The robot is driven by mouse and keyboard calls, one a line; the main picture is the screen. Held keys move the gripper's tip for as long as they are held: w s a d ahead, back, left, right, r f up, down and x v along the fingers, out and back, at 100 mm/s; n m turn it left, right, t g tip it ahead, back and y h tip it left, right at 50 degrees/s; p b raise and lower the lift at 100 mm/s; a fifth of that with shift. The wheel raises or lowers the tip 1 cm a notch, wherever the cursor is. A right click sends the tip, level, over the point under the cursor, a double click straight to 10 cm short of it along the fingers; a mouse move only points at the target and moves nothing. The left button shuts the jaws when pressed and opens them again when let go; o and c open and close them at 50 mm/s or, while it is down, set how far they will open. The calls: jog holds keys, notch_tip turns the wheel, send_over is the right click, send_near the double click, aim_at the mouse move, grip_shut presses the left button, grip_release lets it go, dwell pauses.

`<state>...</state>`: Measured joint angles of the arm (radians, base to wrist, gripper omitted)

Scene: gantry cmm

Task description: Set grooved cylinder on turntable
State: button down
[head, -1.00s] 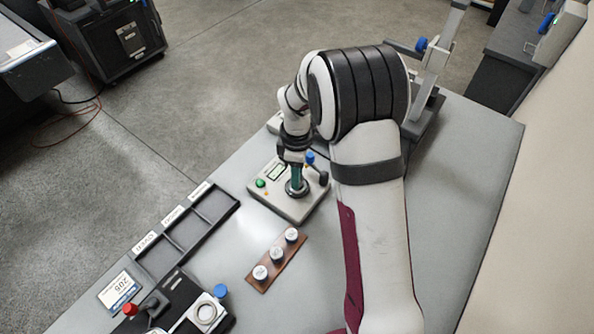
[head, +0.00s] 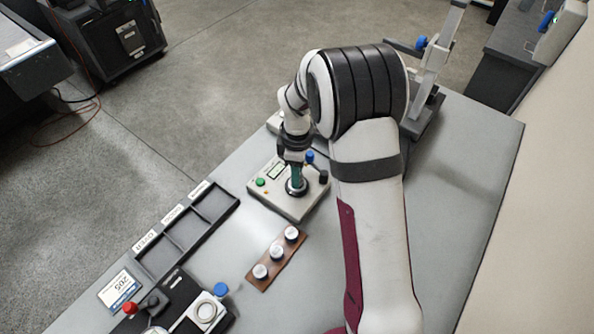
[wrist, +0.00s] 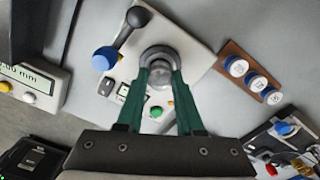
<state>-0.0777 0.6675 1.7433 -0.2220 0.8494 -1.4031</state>
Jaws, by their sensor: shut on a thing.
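My gripper (head: 297,172) has green fingers and points down over the turntable (head: 297,190), a dark round disc on a light grey instrument box. In the wrist view, my gripper (wrist: 161,68) is shut on the small metallic grooved cylinder (wrist: 160,80). The cylinder is lined up over the turntable (wrist: 161,50), whose dark rim shows around the fingertips. I cannot tell whether its base touches the disc. The fingers hide the cylinder in the head view, and its groove is not clear.
The instrument box has a green button (head: 261,182), a blue knob (wrist: 104,58) and a black lever (wrist: 138,17) close to my fingers. A brown rack (head: 269,261) with three white-topped pieces stands nearby. A dark compartment tray (head: 188,232) lies left. The table's right side is clear.

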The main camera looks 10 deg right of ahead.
jog(key=shift+f, duration=0.65)
dwell(0.4)
jog(key=shift+c, duration=2.3)
grip_release()
jog(key=shift+o, duration=0.3)
jog(key=o, duration=0.3)
jog(key=shift+o, duration=0.2)
jog(key=shift+r, duration=3.55)
jog(key=shift+f, duration=0.1)
notch_tip(320, 180, down, 7)
